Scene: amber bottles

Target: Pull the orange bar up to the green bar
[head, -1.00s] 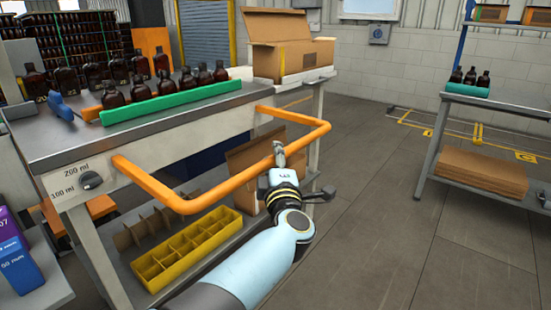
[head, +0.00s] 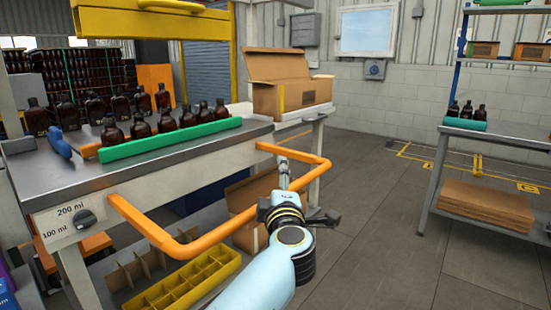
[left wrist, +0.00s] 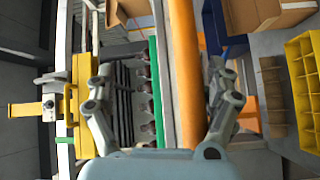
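On the workbench, the green bar (head: 172,141) lies along the front of a row of amber bottles (head: 188,116). A short piece of an orange bar (head: 90,151) shows behind its left end; the rest is hidden by bottles. A blue handle (head: 57,141) lies beside it. A larger orange rail (head: 145,223) sticks out from the bench front. My left gripper (head: 284,170) is at this rail's right part, well away from the green bar. In the left wrist view, the gripper (left wrist: 160,75) has its fingers wide apart, with the rail (left wrist: 188,75) and green bar (left wrist: 156,90) between them in the picture. My right gripper is out of view.
An open cardboard box (head: 290,95) stands at the bench's right end. A yellow crate (head: 185,283) sits on the lower shelf. A yellow frame with a handle (head: 150,20) hangs above the bench. Free floor (head: 375,220) lies to the right, before another shelf unit (head: 490,135).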

